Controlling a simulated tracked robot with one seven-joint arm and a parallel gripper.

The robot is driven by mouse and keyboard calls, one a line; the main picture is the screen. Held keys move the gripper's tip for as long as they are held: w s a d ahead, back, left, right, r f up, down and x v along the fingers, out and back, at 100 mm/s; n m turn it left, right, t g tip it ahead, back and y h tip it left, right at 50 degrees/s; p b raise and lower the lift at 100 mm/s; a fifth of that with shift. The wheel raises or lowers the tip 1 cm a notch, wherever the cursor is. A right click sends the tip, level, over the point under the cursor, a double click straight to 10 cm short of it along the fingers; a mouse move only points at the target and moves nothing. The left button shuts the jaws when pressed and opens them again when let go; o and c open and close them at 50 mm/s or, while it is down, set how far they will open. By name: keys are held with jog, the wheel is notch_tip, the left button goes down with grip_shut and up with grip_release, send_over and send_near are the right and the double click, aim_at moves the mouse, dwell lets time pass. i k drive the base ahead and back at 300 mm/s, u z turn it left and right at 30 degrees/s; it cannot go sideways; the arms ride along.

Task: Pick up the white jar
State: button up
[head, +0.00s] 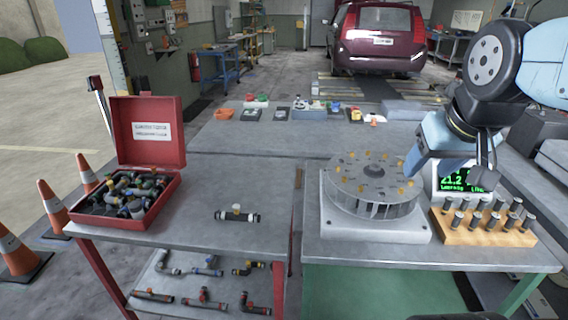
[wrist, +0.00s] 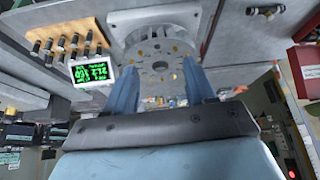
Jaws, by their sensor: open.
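I cannot make out a white jar for certain. A small whitish item (head: 299,103) stands among several small things on the low grey surface at the back middle in the head view, too small to identify. My gripper (head: 447,172) hangs at the right, above the front table, near the display and the round drum. In the wrist view my gripper (wrist: 160,68) has its two blue fingers apart, with nothing held between them. The clear-topped drum (head: 372,183) with yellow bits lies beyond the fingers there.
A wooden block (head: 480,228) with several dark-and-silver pegs and a green-lit display (head: 462,180) stand at the right. An open red case (head: 150,150) of pipe fittings stands at the left. A pipe fitting (head: 237,215) lies on the left table, with bare room around it.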

aim_at(136, 208)
jog(key=z, duration=1.55)
jog(key=i, duration=0.1)
jog(key=u, duration=3.05)
jog(key=k, duration=0.6)
jog(key=u, duration=0.25)
jog(key=i, duration=0.8)
jog(key=u, duration=0.1)
